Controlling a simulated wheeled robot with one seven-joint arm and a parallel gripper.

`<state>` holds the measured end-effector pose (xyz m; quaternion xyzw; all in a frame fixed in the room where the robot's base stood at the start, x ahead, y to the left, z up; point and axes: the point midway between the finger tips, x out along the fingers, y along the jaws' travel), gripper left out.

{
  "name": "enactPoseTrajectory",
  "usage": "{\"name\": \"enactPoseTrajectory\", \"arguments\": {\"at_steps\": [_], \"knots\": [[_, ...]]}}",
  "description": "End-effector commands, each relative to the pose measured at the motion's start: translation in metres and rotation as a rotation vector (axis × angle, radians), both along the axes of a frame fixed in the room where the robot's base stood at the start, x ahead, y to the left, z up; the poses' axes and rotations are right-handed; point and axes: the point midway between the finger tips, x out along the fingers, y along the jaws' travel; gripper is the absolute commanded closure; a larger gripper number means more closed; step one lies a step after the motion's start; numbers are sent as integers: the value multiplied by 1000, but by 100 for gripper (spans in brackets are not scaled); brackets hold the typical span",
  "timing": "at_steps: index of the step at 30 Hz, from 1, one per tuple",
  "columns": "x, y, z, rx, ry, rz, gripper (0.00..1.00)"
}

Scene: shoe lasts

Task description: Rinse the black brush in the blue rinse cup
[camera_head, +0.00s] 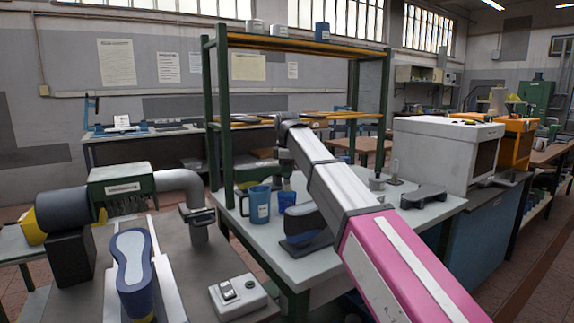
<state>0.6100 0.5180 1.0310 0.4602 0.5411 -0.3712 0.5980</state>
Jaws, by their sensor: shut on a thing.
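Two blue cups stand on the light worktable (340,262). One is a larger blue mug (260,204) with a pale label and a handle on its left. The other is a smaller, darker blue cup (287,201) just to its right. I cannot tell from their looks which is the rinse cup. My arm reaches in from the lower right and bends down at its far end. My gripper (285,182) points down at the smaller cup, small and partly hidden by my arm. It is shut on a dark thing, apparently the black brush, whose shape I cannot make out.
A dark blue shoe form on a black base (305,243) stands in front of the cups, partly behind my arm. A green shelf frame (217,110) rises behind them. A machine (122,190) and switch box (238,296) are at left. A white box (440,150) stands at right.

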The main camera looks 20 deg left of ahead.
Motion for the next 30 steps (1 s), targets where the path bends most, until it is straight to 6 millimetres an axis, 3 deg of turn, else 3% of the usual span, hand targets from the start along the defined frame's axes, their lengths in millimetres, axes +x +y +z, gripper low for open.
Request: {"name": "enactPoseTrajectory", "arguments": {"at_steps": [21,30], "knots": [[0,0,-61,0,0,0,100],[0,0,-73,0,0,0,100]]}}
